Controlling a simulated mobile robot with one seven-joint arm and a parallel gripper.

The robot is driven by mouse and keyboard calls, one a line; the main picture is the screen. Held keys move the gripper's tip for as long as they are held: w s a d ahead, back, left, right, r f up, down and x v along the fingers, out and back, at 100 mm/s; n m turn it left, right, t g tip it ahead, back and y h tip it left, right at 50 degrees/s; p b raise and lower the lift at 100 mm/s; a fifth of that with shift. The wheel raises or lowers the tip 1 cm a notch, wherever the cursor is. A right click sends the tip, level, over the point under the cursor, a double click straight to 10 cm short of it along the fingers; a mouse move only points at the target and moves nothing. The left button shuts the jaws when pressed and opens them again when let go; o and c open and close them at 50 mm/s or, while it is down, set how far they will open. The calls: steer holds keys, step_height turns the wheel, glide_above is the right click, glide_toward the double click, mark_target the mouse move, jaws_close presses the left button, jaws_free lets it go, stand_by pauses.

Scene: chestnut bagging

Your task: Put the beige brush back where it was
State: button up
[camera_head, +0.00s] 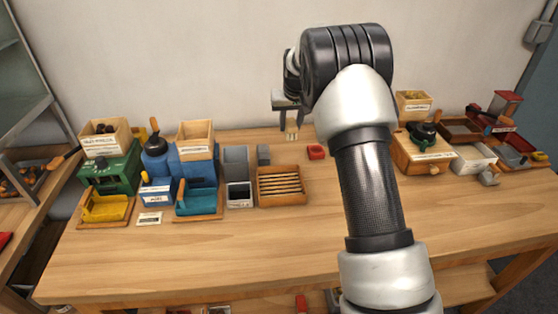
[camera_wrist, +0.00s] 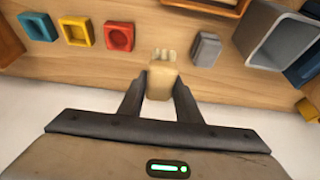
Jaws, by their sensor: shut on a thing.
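The beige brush (camera_wrist: 162,78) is held between the two fingers of my gripper (camera_wrist: 160,95) in the wrist view, with its bristle end pointing away from the gripper. In the head view my gripper (camera_head: 291,118) is above the back edge of the table, near the wall, and the brush (camera_head: 291,133) hangs below it. I cannot tell whether its lower end touches the table. A grey block (camera_head: 263,155) stands to the left of the brush, and a small red tray (camera_head: 316,152) lies to its right; the grey block also shows in the wrist view (camera_wrist: 206,49).
A slatted wooden tray (camera_head: 281,199) and a grey bin (camera_head: 236,162) stand in front and to the left. Yellow (camera_wrist: 76,32), red (camera_wrist: 119,37) and blue (camera_wrist: 38,27) small trays lie near the brush in the wrist view. The table's front middle (camera_head: 250,245) is clear.

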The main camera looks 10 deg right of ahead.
steer(key=shift+w+a, duration=0.1)
steer(key=shift+a, duration=0.1)
steer(key=shift+a+f, duration=0.1)
steer(key=shift+f, duration=0.05)
step_height(320, 180, down, 10)
steer(key=shift+r, duration=0.25)
steer(key=shift+f+b, duration=0.25)
steer(key=shift+b, duration=0.15)
steer(key=o, duration=1)
steer(key=shift+r, duration=0.1)
